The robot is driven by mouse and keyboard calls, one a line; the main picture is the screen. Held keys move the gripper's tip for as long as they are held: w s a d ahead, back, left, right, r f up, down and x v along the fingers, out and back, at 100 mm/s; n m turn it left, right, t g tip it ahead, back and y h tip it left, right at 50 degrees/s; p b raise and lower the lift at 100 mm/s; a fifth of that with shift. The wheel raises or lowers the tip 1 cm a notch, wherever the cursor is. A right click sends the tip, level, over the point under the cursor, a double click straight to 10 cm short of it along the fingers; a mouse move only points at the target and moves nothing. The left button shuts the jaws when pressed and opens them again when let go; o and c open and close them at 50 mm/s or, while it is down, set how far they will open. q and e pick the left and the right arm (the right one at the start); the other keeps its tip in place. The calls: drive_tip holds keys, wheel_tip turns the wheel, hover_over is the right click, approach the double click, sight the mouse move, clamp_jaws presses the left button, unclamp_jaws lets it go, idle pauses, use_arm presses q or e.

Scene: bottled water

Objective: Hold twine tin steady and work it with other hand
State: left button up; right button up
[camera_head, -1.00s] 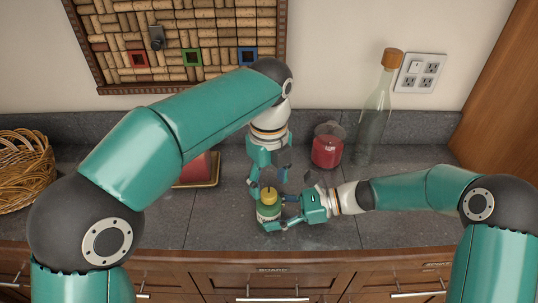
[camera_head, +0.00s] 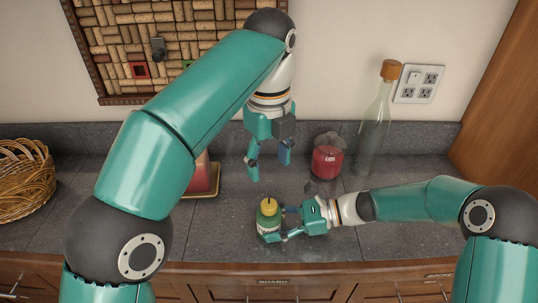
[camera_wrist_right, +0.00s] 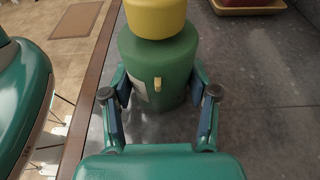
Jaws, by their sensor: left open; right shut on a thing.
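The twine tin (camera_head: 265,224) is a green can with a yellow lid (camera_head: 269,206), standing upright near the counter's front edge. A thin dark bit stands up from the lid. In the right wrist view the tin's green body (camera_wrist_right: 158,58) sits between both fingers, with a small yellow tab and part of a pale label showing. My right gripper (camera_head: 280,224) is shut on the tin from the right, low on its body. My left gripper (camera_head: 269,166) is open and empty, pointing down above and behind the tin, clear of the lid.
A red jar (camera_head: 327,162) and a tall corked bottle (camera_head: 374,125) stand at the back right. A wicker basket (camera_head: 22,180) is at the far left. A red thing on a yellowish tray (camera_head: 205,193) is partly hidden by my left arm. The counter around the tin is clear.

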idle(0.3)
drive_tip(key=o, duration=1.1)
drive_tip(key=shift+o, duration=0.2)
drive_tip(key=shift+d, duration=0.1)
drive_tip(key=v, duration=1.1)
drive_tip(key=shift+d+r, duration=0.1)
drive_tip(key=shift+d, duration=0.25)
